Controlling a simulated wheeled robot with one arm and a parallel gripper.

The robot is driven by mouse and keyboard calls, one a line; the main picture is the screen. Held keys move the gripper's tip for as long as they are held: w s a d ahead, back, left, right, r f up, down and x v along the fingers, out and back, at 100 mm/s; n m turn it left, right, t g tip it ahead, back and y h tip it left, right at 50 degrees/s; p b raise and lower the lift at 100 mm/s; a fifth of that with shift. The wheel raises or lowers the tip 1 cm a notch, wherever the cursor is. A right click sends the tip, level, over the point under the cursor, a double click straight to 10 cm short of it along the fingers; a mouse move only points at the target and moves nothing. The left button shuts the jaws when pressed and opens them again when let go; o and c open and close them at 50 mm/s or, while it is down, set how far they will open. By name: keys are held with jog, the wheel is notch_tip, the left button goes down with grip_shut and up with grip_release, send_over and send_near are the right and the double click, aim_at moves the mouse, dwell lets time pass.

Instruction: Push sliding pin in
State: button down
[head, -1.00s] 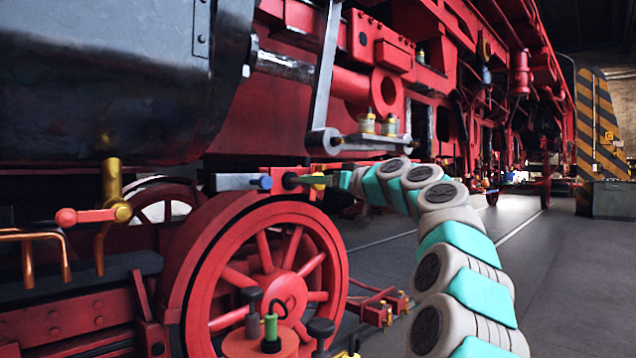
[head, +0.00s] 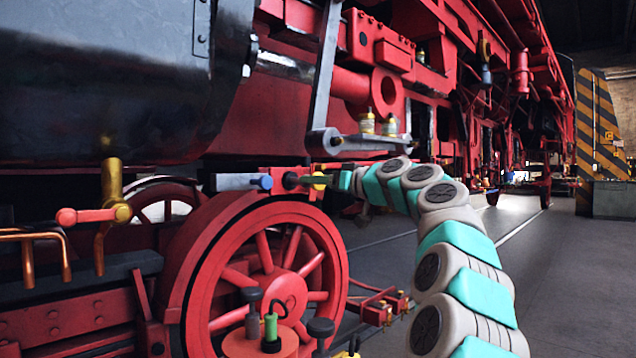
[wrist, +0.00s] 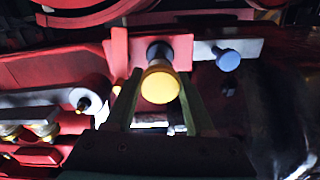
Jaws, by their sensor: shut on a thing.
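A pin with a round yellow knob (wrist: 160,86) and a dark collar sits in a red bracket (wrist: 118,48) in the wrist view. My gripper (wrist: 160,92) has its two dark green fingers on either side of the knob and is shut on it. In the head view the yellow knob (head: 319,181) is partly hidden by my fingers, beside the red bracket above the wheel. A blue-headed pin (head: 266,183) on a grey bar (head: 232,181) is left of the bracket. It also shows in the wrist view (wrist: 227,60). How deep the yellow-knobbed pin sits cannot be told.
A red spoked wheel (head: 268,280) is below the bracket. A grey rod with brass cups (head: 367,122) is just above my gripper. A black cylinder (head: 110,80) is at upper left, with a brass valve (head: 112,195) below. Open floor (head: 530,270) lies to the right.

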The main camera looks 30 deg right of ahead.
jog(key=shift+w, duration=0.1)
jog(key=shift+p+x, duration=0.4)
jog(key=shift+x, duration=2.1)
jog(key=shift+r, duration=0.1)
jog(key=shift+c, duration=1.3)
grip_release()
jog(key=shift+w, duration=0.15)
jog(key=b+v, duration=0.2)
jog(key=v, duration=0.5)
jog(key=shift+s, duration=0.4)
